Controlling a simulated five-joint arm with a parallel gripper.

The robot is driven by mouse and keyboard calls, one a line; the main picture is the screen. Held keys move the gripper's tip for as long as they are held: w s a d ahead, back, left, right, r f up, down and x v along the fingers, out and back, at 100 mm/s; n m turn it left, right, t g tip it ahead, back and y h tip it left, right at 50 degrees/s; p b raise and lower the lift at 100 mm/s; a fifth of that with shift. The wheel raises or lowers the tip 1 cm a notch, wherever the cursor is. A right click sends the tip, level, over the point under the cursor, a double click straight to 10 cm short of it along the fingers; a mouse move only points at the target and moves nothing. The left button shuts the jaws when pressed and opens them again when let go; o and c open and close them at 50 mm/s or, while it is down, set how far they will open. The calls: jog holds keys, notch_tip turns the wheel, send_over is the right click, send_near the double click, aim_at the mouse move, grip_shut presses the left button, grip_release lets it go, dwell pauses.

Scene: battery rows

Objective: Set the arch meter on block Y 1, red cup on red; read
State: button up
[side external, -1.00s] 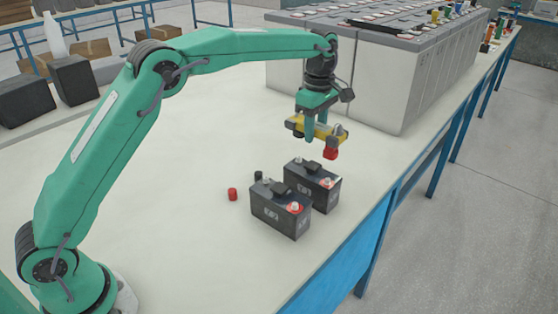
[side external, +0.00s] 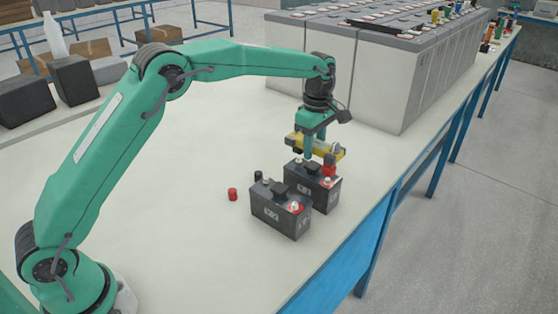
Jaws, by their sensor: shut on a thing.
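My gripper (side external: 316,152) is shut on the yellow arch meter (side external: 300,145) and holds it over the rear of two black battery blocks (side external: 325,194). The meter's red cup (side external: 329,169) is at its right end, just above or at the rear block's right terminal, which has a red ring; I cannot tell if they touch. The meter's other cup is hidden or too small to make out. Block labels are too small to read surely.
A long row of large grey batteries (side external: 385,70) stands behind. The table's blue edge (side external: 365,222) is at right.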

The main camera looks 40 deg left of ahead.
aim_at(315, 142)
jog(key=shift+f, duration=0.4)
jog(key=shift+f, duration=1.2)
dwell(1.6)
jog(key=o, duration=1.3)
jog(key=shift+r, duration=0.1)
jog(key=shift+r, duration=3.8)
